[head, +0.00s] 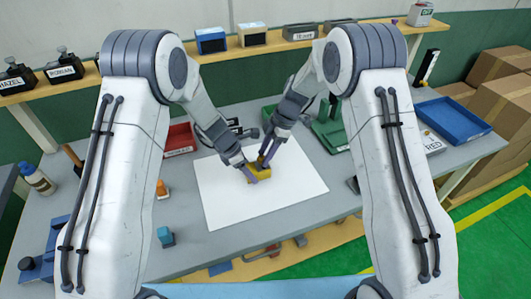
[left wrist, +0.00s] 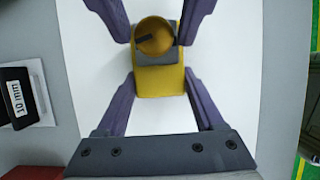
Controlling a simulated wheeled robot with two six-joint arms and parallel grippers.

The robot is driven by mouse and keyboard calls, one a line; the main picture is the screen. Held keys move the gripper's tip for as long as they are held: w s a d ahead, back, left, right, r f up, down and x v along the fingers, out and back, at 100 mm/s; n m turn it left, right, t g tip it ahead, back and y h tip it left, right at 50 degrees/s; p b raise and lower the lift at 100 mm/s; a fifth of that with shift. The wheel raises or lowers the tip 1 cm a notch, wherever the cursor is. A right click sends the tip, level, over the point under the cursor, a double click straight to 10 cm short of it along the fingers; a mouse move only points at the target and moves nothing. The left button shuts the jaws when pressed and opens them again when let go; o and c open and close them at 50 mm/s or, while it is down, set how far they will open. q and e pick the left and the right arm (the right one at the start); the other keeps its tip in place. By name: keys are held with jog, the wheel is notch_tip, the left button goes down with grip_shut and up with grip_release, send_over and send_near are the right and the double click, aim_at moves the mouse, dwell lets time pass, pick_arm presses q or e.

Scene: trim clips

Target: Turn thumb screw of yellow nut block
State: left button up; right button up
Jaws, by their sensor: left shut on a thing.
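The yellow nut block (head: 258,174) sits on the white sheet (head: 222,202) in the middle of the table; it also shows in the left wrist view (left wrist: 160,82). Its round orange-yellow thumb screw (left wrist: 155,35) carries a dark mark pointing left. My left gripper (head: 250,172) is shut on the block, with a purple finger on each side. My right gripper (head: 266,161) reaches in from the opposite side, its two fingers flanking the thumb screw. Whether they press on the screw or leave a small gap cannot be made out.
A red bin (head: 179,139) lies behind left, and a green holder (head: 330,132) behind right. A blue tray (head: 452,120) is farther right. A small blue block (head: 165,237) stands at the front left. The white sheet around the block is clear.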

grip_shut()
jog(key=shift+s+m+t, duration=0.15)
jog(key=shift+m+t, duration=0.45)
jog(key=shift+m, duration=1)
jog(key=o, duration=0.5)
grip_release()
jog(key=shift+o, duration=0.2)
jog(key=v, duration=1.2)
jog(key=shift+d, duration=0.1)
pick_arm(q)
jog(key=o, duration=1.6)
